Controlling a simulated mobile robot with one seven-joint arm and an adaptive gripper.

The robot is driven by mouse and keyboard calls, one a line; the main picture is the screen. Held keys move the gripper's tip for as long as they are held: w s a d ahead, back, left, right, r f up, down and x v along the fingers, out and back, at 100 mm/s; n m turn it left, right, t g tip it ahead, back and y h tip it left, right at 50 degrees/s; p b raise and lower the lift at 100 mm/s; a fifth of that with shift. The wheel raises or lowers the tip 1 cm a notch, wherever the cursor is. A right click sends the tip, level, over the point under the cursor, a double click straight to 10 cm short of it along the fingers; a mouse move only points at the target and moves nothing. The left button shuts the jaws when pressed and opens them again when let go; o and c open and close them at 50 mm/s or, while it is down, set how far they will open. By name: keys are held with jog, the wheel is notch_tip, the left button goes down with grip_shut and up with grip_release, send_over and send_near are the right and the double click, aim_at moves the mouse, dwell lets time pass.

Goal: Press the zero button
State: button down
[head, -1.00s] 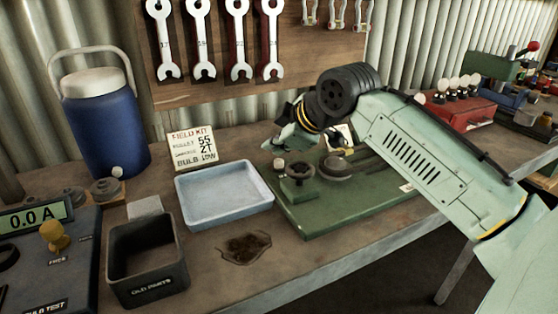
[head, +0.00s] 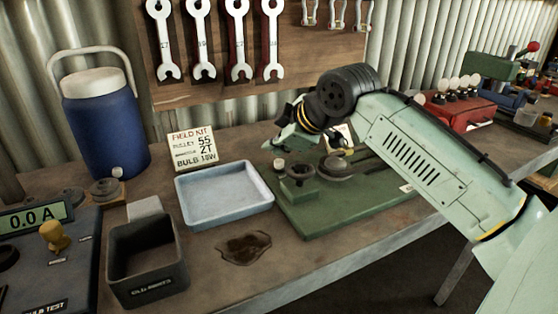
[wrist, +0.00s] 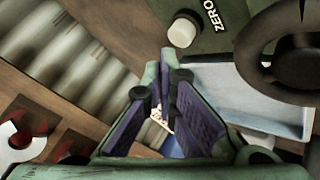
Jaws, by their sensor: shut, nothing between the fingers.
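The zero button (wrist: 184,30) is a pale round cap on the green plate in the wrist view, beside the white word ZERO (wrist: 215,18). In the head view the button (head: 279,164) stands near the left back edge of the green device (head: 310,220). My gripper (head: 276,144) is above that corner in the head view. In the wrist view my gripper (wrist: 166,66) is shut and empty, its fingertips close to the button but visibly apart from it in the picture. The exact height gap cannot be told.
A dark round wheel (wrist: 297,50) is at the right of the wrist view. A pale blue tray (head: 224,220), a white card (head: 193,147), a blue cooler (head: 105,135) and a dark box (head: 147,284) stand left of the device. Wrenches (head: 237,40) hang behind.

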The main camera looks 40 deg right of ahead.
aim_at(277, 163)
jog(key=shift+f, duration=0.4)
jog(key=shift+f+b, duration=0.4)
jog(key=shift+f, duration=0.15)
dwell(0.5)
jog(key=shift+r, duration=0.1)
jog(key=shift+r+p, duration=0.85)
jog(key=shift+r, duration=0.1)
notch_tip(277, 163, up, 5)
jog(key=p, duration=0.4)
dwell(0.7)
